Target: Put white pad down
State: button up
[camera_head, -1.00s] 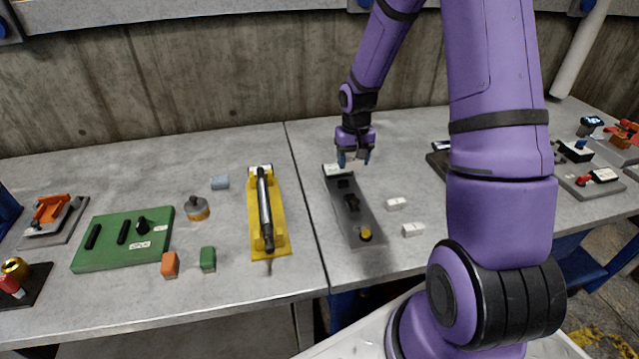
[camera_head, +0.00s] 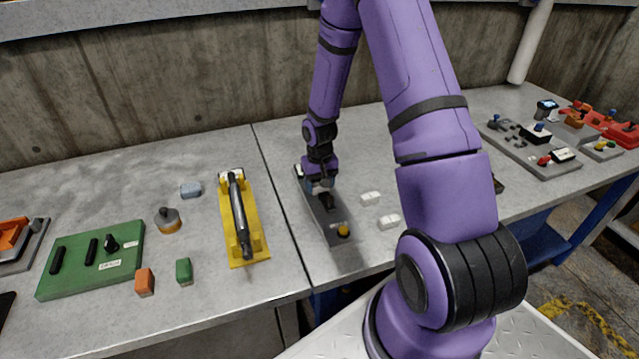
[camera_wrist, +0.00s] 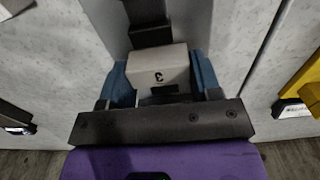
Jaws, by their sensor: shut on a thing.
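My gripper (camera_head: 320,187) is over the far half of a long grey board (camera_head: 338,231) on the table. In the wrist view its blue fingers (camera_wrist: 160,85) are shut on the sides of a white pad (camera_wrist: 157,66) with a dark mark like a "3". The pad lies over the board, in line with black blocks (camera_wrist: 150,30) on it; I cannot tell whether it touches the board. In the head view the gripper hides the pad.
Two loose white blocks (camera_head: 370,197) (camera_head: 389,221) lie right of the board. A yellow fixture with a grey cylinder (camera_head: 251,245) stands to its left. Further left are a green board (camera_head: 75,277) and small coloured blocks. More fixtures (camera_head: 540,155) stand at the far right.

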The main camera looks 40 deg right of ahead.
jog(key=shift+f, duration=0.15)
jog(key=o, duration=0.9)
jog(key=s+a+r+t, duration=0.1)
jog(key=s+a+r, duration=0.1)
jog(key=r, duration=1)
jog(key=s+a+r, duration=0.1)
jog(key=a+r, duration=0.1)
jog(key=r, duration=1)
jog(key=s+a+r+n+t, duration=0.1)
jog(key=s+a+r, duration=0.2)
jog(key=s+r, duration=0.2)
jog(key=s+a+r+n+t, duration=0.1)
jog(key=s+a+r, duration=0.2)
jog(key=s+r, duration=0.3)
jog(key=s+a+r+n+t, duration=0.1)
jog(key=s+r, duration=0.5)
jog(key=s, duration=0.6)
jog(key=shift+s+a+t, duration=0.15)
jog(key=shift+a+t, duration=0.15)
jog(key=shift+a, duration=0.25)
jog(key=shift+s+a+t, duration=0.15)
jog(key=shift+a+t, duration=0.15)
jog(key=shift+a, duration=0.2)
